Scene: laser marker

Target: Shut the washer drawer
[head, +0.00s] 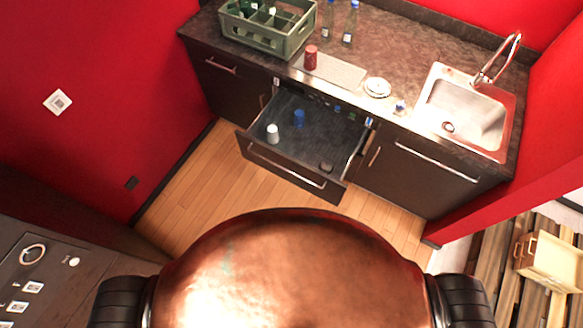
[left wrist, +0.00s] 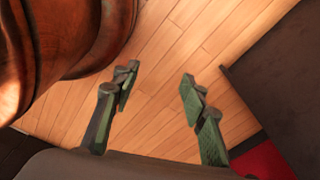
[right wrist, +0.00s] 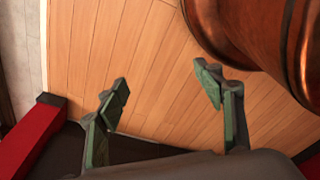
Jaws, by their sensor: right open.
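The washer drawer (head: 280,176) is pulled out from the dark counter front in the head view, with its front panel and long handle standing over the wooden floor. Inside it are a white cup (head: 273,133), a blue cup (head: 299,118) and a small dark item (head: 326,167). My left gripper (left wrist: 158,88) is open and empty above the floor in the left wrist view. My right gripper (right wrist: 162,92) is open and empty above the floor in the right wrist view. Neither gripper shows in the head view, and both are apart from the drawer.
The counter (head: 400,60) carries a green crate (head: 268,32), a red can (head: 310,58), bottles and a sink (head: 463,112). A dark cabinet (head: 50,265) stands at lower left. A wooden crate (head: 550,262) is at lower right. The floor (head: 200,175) before the drawer is clear.

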